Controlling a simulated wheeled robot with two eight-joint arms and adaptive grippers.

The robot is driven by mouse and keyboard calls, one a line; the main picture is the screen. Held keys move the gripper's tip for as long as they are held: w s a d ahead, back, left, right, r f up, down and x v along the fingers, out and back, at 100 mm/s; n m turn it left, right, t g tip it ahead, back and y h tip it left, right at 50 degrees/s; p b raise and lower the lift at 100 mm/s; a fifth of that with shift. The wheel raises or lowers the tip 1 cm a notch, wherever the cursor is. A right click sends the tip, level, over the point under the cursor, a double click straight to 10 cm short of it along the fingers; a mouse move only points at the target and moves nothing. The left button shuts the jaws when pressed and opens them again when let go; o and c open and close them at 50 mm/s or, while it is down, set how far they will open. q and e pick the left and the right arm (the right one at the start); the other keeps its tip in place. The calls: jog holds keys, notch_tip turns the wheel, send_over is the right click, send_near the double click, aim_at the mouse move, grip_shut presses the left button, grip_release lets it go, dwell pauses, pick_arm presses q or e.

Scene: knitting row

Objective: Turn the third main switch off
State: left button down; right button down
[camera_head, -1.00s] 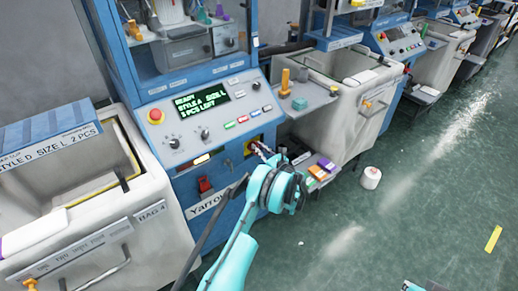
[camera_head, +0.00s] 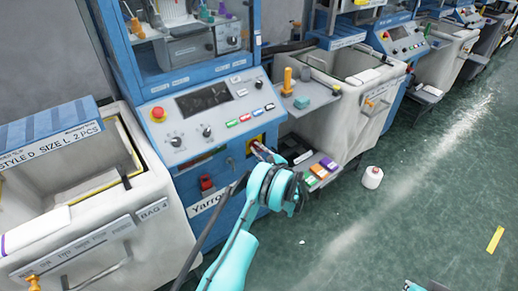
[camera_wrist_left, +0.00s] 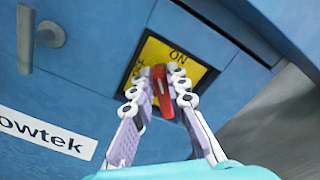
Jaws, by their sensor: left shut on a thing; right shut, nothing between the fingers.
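The main switch is a red handle (camera_wrist_left: 163,84) on a yellow plate (camera_wrist_left: 153,52) marked ON at its top, with a partly hidden OFF at the left in the left wrist view. The plate (camera_head: 250,147) is on the blue machine's front in the head view. My left gripper (camera_head: 262,152) is shut on the red handle, one finger on each side, also in the left wrist view (camera_wrist_left: 161,88). The machine's display (camera_head: 204,100) is dark. A teal and dark piece of my right gripper (camera_head: 418,287) shows at the bottom edge, mostly cut off.
A red emergency button (camera_head: 158,113) and several knobs and coloured buttons are on the panel above. A red padlock-like part (camera_head: 206,182) is left of the switch. Grey bins (camera_head: 345,95) flank the machine. A white cone (camera_head: 372,177) stands on the open green floor.

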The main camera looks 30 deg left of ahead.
pick_arm(q)
jog(key=n, duration=0.3)
jog(key=f+n, duration=0.1)
jog(key=shift+s+a+n, duration=0.15)
jog(key=shift+s+n, duration=0.15)
jog(key=shift+s+f+n, duration=0.1)
jog(key=shift+f+n, duration=0.15)
jog(key=shift+n, duration=1)
jog(key=shift+f+n, duration=0.2)
jog(key=shift+n, duration=1.05)
jog(key=c, duration=1.5)
grip_release()
jog(key=v, duration=1.2)
